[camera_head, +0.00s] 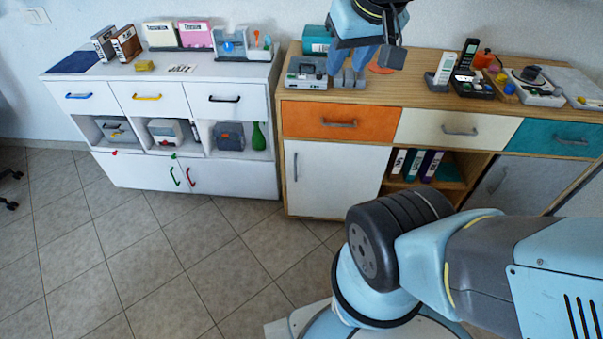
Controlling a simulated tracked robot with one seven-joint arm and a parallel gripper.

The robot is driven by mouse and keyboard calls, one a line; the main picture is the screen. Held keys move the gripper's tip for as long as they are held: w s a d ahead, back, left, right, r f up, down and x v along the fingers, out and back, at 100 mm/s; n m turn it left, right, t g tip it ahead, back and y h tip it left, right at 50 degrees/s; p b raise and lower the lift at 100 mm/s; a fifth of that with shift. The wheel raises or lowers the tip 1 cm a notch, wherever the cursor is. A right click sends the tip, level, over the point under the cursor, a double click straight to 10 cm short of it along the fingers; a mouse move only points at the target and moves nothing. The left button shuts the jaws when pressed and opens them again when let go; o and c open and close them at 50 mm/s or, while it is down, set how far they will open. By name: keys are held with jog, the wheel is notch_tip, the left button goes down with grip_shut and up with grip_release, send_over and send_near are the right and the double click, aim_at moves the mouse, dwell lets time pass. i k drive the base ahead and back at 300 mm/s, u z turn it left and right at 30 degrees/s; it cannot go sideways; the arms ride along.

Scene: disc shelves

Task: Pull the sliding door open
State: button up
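The wooden cabinet on the right has a white door panel (340,180) at its lower left, with a vertical grey handle (296,167) near its left edge. A second, shaded grey-white panel (515,182) with a slanted handle (497,180) is at its lower right. Between the panels is an open compartment with binders (415,165). Which panel is the sliding door is not certain. My gripper (350,76) points down in front of the cabinet top, high above the handles and apart from both panels. Its finger opening is unclear at this angle.
Above the panels are orange (338,120), cream and teal drawers with protruding handles. The wooden top (420,92) carries a grey device, phones and trays. A white cabinet (200,178) stands left. The tiled floor (140,250) at left is clear.

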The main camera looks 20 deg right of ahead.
aim_at(324, 180)
jog(key=u, duration=0.05)
jog(key=k, duration=1)
jog(key=z, duration=0.7)
jog(key=i, duration=1.5)
